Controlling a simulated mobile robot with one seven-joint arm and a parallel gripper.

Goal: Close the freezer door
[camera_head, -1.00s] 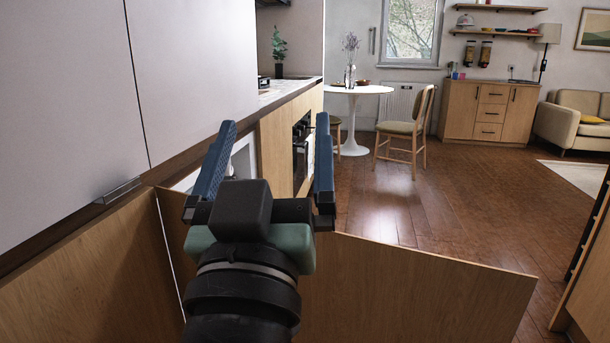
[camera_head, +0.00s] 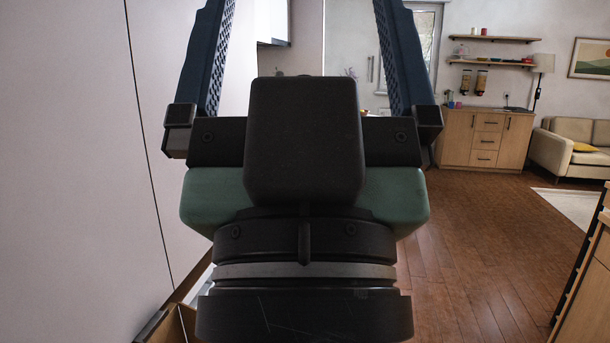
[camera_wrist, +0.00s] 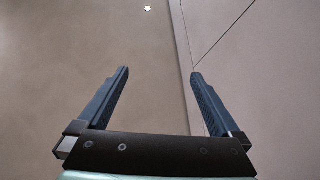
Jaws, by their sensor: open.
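My gripper (camera_head: 303,10) is large and close in the head view, raised with its two blue fingers wide apart and nothing between them. It also shows open and empty in the wrist view (camera_wrist: 160,73). The open wooden freezer door is not visible now; my gripper and arm cover the middle, and the lower area is mostly cut off. Only a small piece of wooden front (camera_head: 178,326) shows at the bottom left, and I cannot tell whether it belongs to the door.
Tall pale cabinet panels (camera_head: 65,170) fill the left side. Open wooden floor (camera_head: 480,250) lies to the right. A sideboard (camera_head: 485,137) and a sofa (camera_head: 570,150) stand far back. A counter edge (camera_head: 590,280) is at the right. The wrist view shows a ceiling lamp (camera_wrist: 147,8).

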